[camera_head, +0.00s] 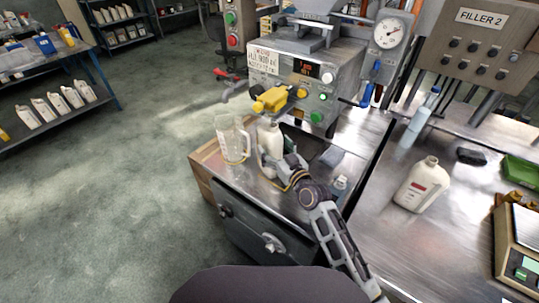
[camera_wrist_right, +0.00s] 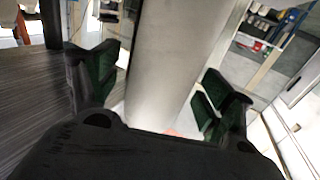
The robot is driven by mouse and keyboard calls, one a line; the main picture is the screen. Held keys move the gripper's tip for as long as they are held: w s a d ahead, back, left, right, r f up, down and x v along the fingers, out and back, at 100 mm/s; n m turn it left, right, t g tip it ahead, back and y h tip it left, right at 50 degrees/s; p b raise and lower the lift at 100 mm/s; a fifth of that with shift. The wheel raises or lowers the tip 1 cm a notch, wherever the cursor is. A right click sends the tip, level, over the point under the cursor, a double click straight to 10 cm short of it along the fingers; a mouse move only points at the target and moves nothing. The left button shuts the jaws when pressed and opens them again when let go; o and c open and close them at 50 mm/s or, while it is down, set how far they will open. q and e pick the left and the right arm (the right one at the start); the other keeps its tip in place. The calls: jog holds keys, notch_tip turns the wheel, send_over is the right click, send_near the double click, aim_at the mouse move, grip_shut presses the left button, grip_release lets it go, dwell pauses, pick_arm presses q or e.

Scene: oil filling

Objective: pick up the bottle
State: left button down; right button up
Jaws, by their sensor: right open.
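A white bottle (camera_head: 268,136) stands upright on the metal-topped cabinet (camera_head: 262,188), below the yellow filler nozzle (camera_head: 272,98). My right gripper (camera_head: 276,165) is at this bottle, its fingers on either side, and partly hides it. In the right wrist view the pale bottle body (camera_wrist_right: 178,60) runs between the two dark green finger pads of the open gripper (camera_wrist_right: 155,88). A gap shows beside the pads, and contact cannot be told. A second white bottle (camera_head: 422,186) with a red label stands on the right bench. My left gripper is not in view.
A clear measuring jug (camera_head: 232,140) stands close left of the bottle. The filling machine (camera_head: 300,75) rises behind. A blue-tinted bottle (camera_head: 418,120), a green tray (camera_head: 521,170) and a scale (camera_head: 518,245) are on the right bench. Floor at left is clear.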

jog(key=x, duration=0.3)
jog(key=shift+w+a, duration=0.1)
jog(key=shift+w, duration=0.15)
dwell(0.4)
grip_shut()
jog(key=shift+r, duration=0.1)
dwell(0.5)
